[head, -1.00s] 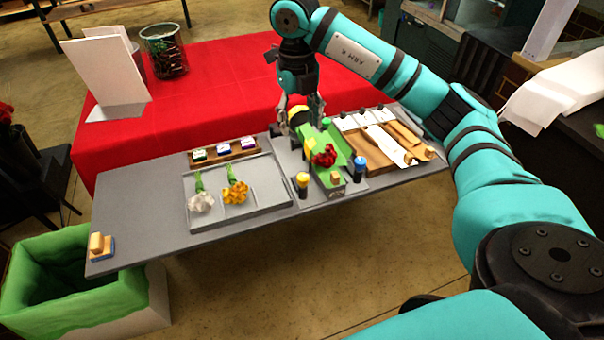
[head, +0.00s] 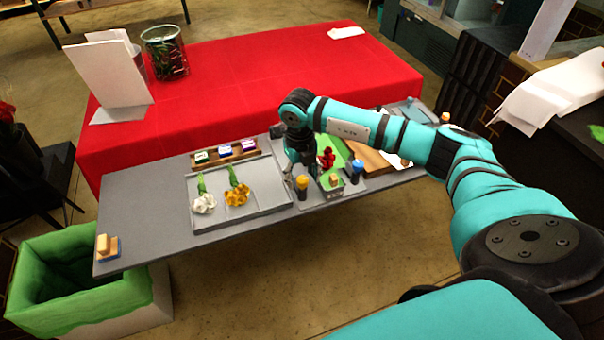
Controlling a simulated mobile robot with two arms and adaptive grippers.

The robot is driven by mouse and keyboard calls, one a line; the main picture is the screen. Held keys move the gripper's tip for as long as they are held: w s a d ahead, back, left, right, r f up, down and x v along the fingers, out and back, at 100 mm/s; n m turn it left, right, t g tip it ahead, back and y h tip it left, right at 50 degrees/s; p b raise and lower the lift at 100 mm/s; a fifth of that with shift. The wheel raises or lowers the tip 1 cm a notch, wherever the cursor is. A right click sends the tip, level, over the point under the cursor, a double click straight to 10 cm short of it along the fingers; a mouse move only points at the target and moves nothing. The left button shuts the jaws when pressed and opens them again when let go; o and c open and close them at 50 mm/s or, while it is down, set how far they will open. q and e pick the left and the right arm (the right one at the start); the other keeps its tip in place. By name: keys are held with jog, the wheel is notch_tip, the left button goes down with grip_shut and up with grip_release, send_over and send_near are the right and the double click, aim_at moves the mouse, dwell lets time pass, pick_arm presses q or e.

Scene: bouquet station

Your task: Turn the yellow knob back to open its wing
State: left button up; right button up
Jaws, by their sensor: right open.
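The yellow knob (head: 302,182) stands on a dark post at the front of the fixture, left of the blue knob (head: 358,163). My right gripper (head: 291,180) points down just behind and left of the yellow knob. It is open, and I cannot tell whether a finger touches the knob. A green wing (head: 340,148) stands raised in the fixture beside a red flower (head: 326,157). The wing on the yellow side is hidden behind my right arm. My left gripper is out of view.
Left of the fixture, a grey tray (head: 262,221) holds a white flower (head: 204,204) and an orange flower (head: 237,194). A small rack (head: 224,154) stands behind it. A wooden board (head: 368,158) lies to the right.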

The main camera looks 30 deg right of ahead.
jog(key=shift+f, duration=0.25)
grip_shut()
dwell(0.3)
